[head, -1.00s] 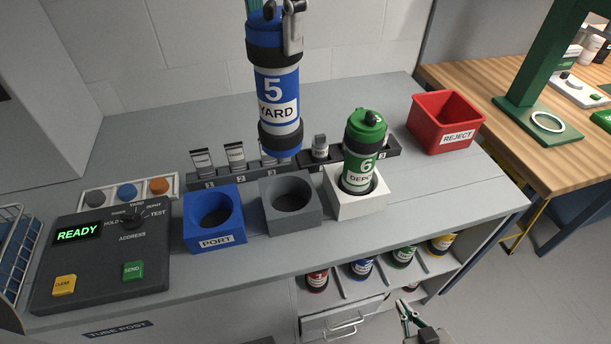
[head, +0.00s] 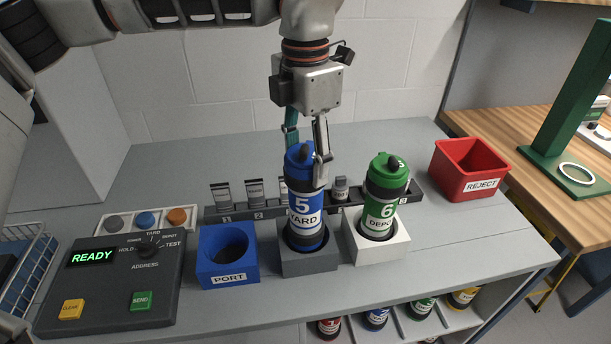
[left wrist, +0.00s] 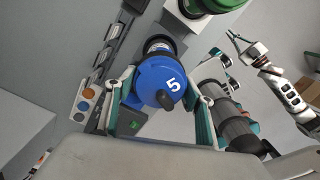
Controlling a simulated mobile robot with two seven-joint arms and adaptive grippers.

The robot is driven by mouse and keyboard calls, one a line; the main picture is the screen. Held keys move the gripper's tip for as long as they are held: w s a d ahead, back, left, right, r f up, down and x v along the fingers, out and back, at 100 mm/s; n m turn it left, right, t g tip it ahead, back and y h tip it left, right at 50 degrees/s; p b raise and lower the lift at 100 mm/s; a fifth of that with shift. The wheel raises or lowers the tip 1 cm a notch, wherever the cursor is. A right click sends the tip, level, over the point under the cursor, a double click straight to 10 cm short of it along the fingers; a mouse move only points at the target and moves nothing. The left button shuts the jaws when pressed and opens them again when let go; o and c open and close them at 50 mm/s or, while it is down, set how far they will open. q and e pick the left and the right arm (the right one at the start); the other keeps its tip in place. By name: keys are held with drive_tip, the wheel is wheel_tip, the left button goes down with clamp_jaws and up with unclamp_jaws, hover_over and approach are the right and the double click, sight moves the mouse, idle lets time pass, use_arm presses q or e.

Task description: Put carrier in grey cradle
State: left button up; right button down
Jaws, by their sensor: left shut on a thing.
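The blue carrier marked 5 YARD (head: 305,215) stands upright with its lower end in the grey cradle (head: 308,264). My left gripper (head: 306,165) is shut on its top from above. In the left wrist view the carrier's blue cap (left wrist: 160,82) sits between the two fingers of the left gripper (left wrist: 160,100). The cradle's hole is mostly hidden by the carrier, so I cannot tell if it rests on the bottom. In the left wrist view my right gripper (left wrist: 224,57) appears at the right with its fingers spread.
The green carrier 6 DEPOT (head: 380,205) stands in the white cradle (head: 382,250) close on the right. The blue PORT cradle (head: 228,268) on the left is empty. A control panel (head: 110,290) reads READY. A red REJECT bin (head: 470,168) stands at the back right.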

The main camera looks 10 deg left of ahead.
use_arm(q)
drive_tip(key=shift+f, duration=2.05)
drive_tip(key=shift+f, duration=0.25)
drive_tip(key=o, duration=1.9)
drive_tip(key=shift+r, duration=0.1)
wheel_tip(320, 180, up, 12)
drive_tip(key=shift+r, duration=0.15)
drive_tip(key=shift+s, duration=0.1)
